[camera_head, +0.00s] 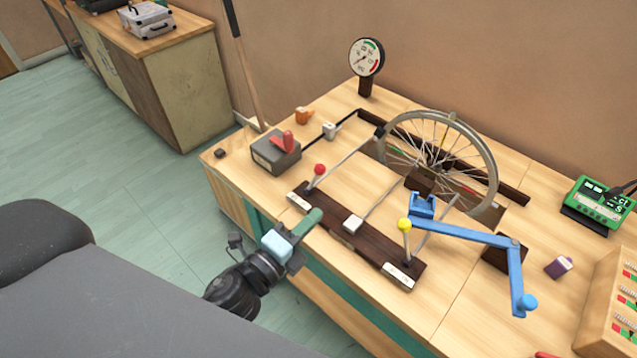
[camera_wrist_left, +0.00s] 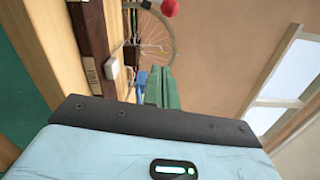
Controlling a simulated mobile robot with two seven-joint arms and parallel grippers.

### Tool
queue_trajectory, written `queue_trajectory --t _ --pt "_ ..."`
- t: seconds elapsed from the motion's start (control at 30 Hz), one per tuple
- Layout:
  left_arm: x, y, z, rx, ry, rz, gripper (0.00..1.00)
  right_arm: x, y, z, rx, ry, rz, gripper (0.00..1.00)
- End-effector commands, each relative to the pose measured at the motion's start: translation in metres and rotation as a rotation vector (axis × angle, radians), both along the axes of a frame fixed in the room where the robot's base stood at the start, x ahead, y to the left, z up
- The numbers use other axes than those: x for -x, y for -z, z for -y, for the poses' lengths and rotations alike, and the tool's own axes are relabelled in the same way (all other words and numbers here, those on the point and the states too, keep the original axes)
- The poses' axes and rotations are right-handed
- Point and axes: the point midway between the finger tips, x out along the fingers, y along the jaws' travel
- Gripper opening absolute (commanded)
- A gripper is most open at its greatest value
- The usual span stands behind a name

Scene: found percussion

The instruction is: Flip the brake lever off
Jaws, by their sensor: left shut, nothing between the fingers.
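A dark wooden board (camera_head: 330,225) on the workbench carries a lever with a red knob (camera_head: 319,170) at its left end and a lever with a yellow knob (camera_head: 404,224) at its right end. Each has a white label at its foot; I cannot read which says brake. The left wrist view shows the shut fingers (camera_wrist_left: 162,88) and the red knob (camera_wrist_left: 169,8). My right gripper is out of view.
A spoked wheel (camera_head: 485,150) stands behind the board, with a blue crank (camera_head: 465,233) at right. A grey box with a red handle (camera_head: 276,154) sits at left. A gauge (camera_head: 366,58) stands at the back. A purple-and-white block (camera_head: 558,267) lies at right.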

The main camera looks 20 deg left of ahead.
Motion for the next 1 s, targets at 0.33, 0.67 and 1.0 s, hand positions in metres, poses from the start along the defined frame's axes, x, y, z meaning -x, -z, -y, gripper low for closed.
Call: queue_trajectory --t 0.33,0.67,1.0 --pt "-0.061 -0.004 0.019 0.001 -0.001 0.004 0.0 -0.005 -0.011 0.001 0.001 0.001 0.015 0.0" --pt "-0.081 -0.007 -0.011 -0.001 -0.001 0.0 0.0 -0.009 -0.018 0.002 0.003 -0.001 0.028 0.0" --pt "-0.083 -0.007 -0.015 0.001 0.0 -0.001 0.0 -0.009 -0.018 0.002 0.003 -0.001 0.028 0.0"
